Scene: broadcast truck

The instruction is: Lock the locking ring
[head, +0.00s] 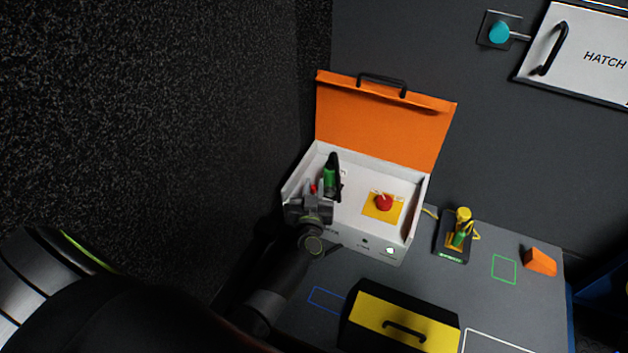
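An open case (375,247) with white walls and a raised orange lid stands on the table. Inside it, a red knob (384,203) sits on a yellow plate (369,209). A green cylindrical part (330,176) with black pieces around it is at the left inside the case. My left gripper (325,187) reaches over the case's front left wall, right at the green part. Its fingers blend with the dark pieces there, so whether it grips the green part is unclear. I cannot make out for sure which part is the locking ring. My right gripper is not in view.
Right of the case stand a black device (451,250) with yellow and green parts and a yellow cable, and an orange wedge (540,261). A black-and-yellow box (401,325) with a handle is in front. A hatch (590,55) and teal knob (499,33) are on the wall.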

